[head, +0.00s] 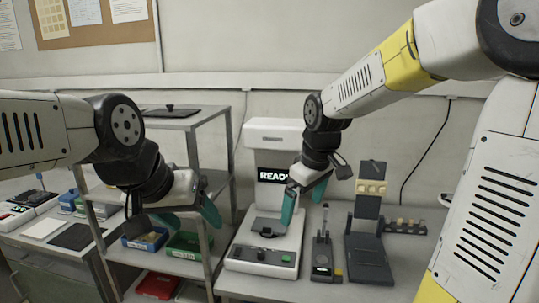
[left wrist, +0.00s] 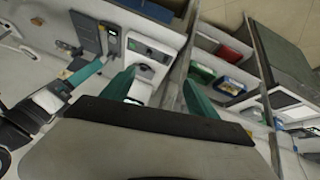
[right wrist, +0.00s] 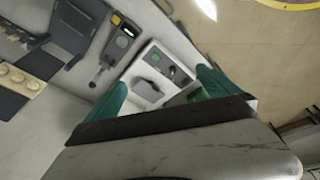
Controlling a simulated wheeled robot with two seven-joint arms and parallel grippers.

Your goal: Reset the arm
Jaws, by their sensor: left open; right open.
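My left gripper (head: 190,218) is open and empty, hanging in front of the metal rack at the left of the head view. Its teal fingers also show in the left wrist view (left wrist: 155,85), apart from each other. My right gripper (head: 300,200) is open, in front of the white machine (head: 274,135) whose display reads "READY". One teal finger of it shows clearly in the head view; both show apart in the right wrist view (right wrist: 160,92), with nothing between them. Both arms are bent and held above the table.
The metal rack (head: 230,155) holds a blue bin (head: 145,241), a green bin (head: 188,245) and a red bin (head: 158,285). A small dark device (head: 322,258) and a dark stand (head: 368,259) are right of the machine. Another bench (head: 50,262) stands left.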

